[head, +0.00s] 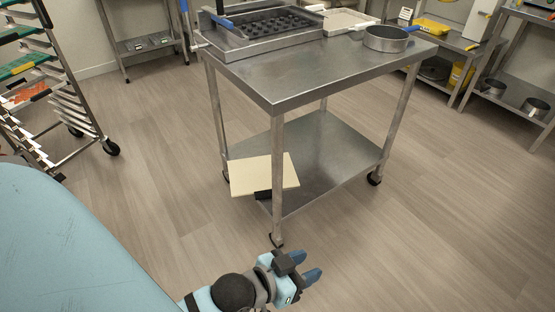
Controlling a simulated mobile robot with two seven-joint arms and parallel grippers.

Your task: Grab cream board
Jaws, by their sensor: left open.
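The cream board (262,173) is a flat, pale rectangular board. It lies on the lower shelf (335,150) of the steel cart, at the left end, and sticks out past the shelf's edge. A small dark thing shows under its front edge. My left gripper (314,266) is at the bottom of the head view, with blue fingertips apart and nothing between them. It is in front of the cart, nearer to me than the board and to its right, and does not touch it. My right gripper is not in view.
The steel cart's top (310,68) carries a dark moulded tray (265,25) and a round pan (386,39). A front cart leg (278,180) stands close to the board. A tray rack (60,95) is at left. Shelves line the back. The floor around the cart is clear.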

